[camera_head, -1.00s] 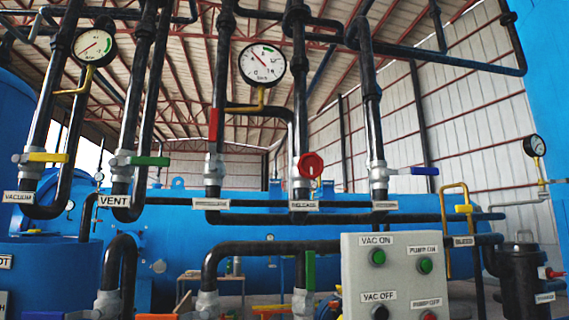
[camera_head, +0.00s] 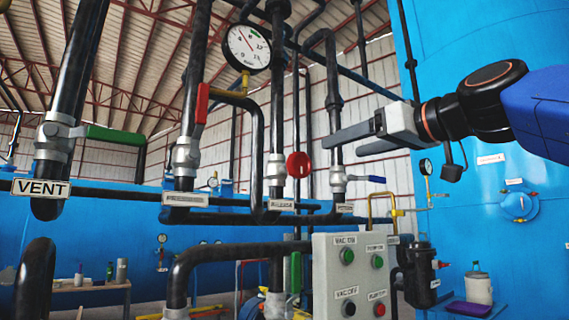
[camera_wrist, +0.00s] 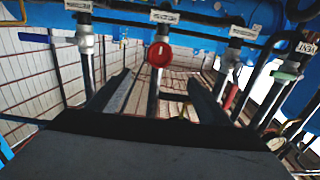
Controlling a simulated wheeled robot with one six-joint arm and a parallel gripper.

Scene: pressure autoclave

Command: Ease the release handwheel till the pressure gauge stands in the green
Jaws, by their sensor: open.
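The red release handwheel (camera_head: 299,165) sits on the middle pipe, above a label that reads as RELEASE (camera_head: 281,205). It also shows upright ahead of the fingers in the wrist view (camera_wrist: 159,54). The round white pressure gauge (camera_head: 247,47) is above and left of it. Its red needle points to the upper left, and a green band lies near the top of the dial, apart from the needle. My gripper (camera_head: 340,143) is open and empty, above and right of the handwheel, not touching it. In the wrist view the two fingers (camera_wrist: 156,95) stand apart with the handwheel between and beyond them.
A red lever (camera_head: 201,103) and a green lever (camera_head: 112,134) are on pipes to the left. A blue lever (camera_head: 368,179) is right of the handwheel. A grey control box (camera_head: 350,275) stands below. Vertical black pipes flank the handwheel.

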